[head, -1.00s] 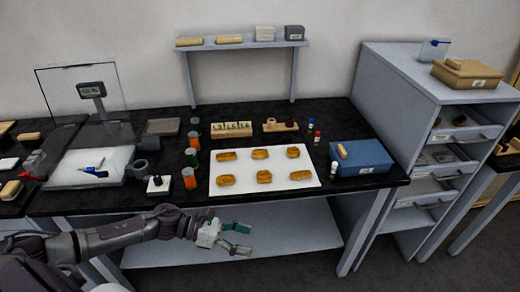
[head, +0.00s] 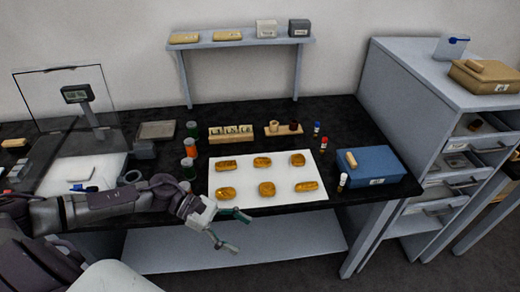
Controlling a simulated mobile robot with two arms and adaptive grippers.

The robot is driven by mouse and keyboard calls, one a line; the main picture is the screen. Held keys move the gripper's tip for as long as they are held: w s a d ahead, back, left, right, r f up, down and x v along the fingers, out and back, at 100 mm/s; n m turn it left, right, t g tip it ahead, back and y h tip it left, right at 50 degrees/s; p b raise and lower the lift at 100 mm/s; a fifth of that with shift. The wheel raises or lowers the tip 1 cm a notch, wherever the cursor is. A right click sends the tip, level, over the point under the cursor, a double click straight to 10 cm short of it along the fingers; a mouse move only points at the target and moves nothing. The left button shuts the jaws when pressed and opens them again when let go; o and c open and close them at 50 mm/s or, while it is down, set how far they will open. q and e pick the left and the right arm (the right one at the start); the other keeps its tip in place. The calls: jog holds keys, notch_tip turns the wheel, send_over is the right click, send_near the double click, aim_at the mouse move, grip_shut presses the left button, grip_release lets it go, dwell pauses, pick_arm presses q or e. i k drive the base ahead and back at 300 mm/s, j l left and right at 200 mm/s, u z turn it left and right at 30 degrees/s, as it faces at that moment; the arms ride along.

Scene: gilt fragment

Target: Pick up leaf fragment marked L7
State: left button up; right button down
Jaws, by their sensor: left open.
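Several gold leaf fragments lie in two rows on a white sheet (head: 243,174) on the black bench. The back row has a left fragment (head: 226,165), a middle one (head: 262,162) and a right one (head: 298,160). The front row has a left fragment (head: 225,193), a middle one (head: 267,189) and a right one (head: 307,186). Their marks are too small to read, so I cannot tell which is L7. My left gripper (head: 236,230) is open and empty, at the bench's front edge just below the sheet's front left corner. My right gripper is out of view.
Orange and green capped jars (head: 189,168) stand left of the sheet. A blue box (head: 371,166) and a small white bottle (head: 343,182) are to its right. A wooden rack (head: 231,134) stands behind it. A scale with a glass shield (head: 82,174) is at the left.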

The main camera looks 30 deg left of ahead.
aim_at(259, 162)
jog(key=i+j, duration=0.9)
